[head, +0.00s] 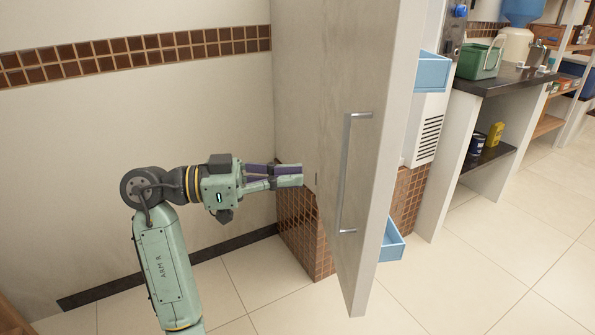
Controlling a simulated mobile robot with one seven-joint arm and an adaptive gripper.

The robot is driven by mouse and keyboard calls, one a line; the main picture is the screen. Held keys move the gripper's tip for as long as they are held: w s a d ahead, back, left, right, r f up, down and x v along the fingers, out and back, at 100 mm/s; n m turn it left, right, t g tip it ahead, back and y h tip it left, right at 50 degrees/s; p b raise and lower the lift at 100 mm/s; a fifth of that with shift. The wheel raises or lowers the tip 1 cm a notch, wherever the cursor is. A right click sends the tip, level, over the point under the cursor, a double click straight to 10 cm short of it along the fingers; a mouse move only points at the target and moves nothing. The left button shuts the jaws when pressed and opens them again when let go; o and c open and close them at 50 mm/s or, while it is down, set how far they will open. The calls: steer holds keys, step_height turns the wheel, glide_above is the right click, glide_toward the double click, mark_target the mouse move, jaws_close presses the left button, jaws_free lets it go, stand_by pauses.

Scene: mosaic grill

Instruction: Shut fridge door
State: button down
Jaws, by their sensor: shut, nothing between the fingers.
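The fridge door (366,75) is a tall pale panel with a long vertical metal handle (347,170). It stands open, swung out from the fridge. Light blue door bins (433,72) show past its far edge, one high and one low. My gripper (301,175) is shut and empty, at the left of the door's outer face, left of the handle. Its fingertips are close to the door; I cannot tell whether they touch it. The inside of the fridge is hidden behind the door.
A brown-tiled base (305,235) lies below my gripper. A tiled wall is at the left. To the right, a dark counter (497,80) holds a green container (479,61) and a water dispenser. The tiled floor (480,270) is clear at front right.

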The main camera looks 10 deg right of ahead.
mark_target(370, 173)
steer(key=d, duration=0.4)
steer(key=d+p, duration=0.1)
steer(key=d, duration=0.2)
steer(key=d+p, duration=0.1)
steer(key=d, duration=0.3)
steer(key=shift+s+d, duration=0.3)
steer(key=shift+d, duration=0.1)
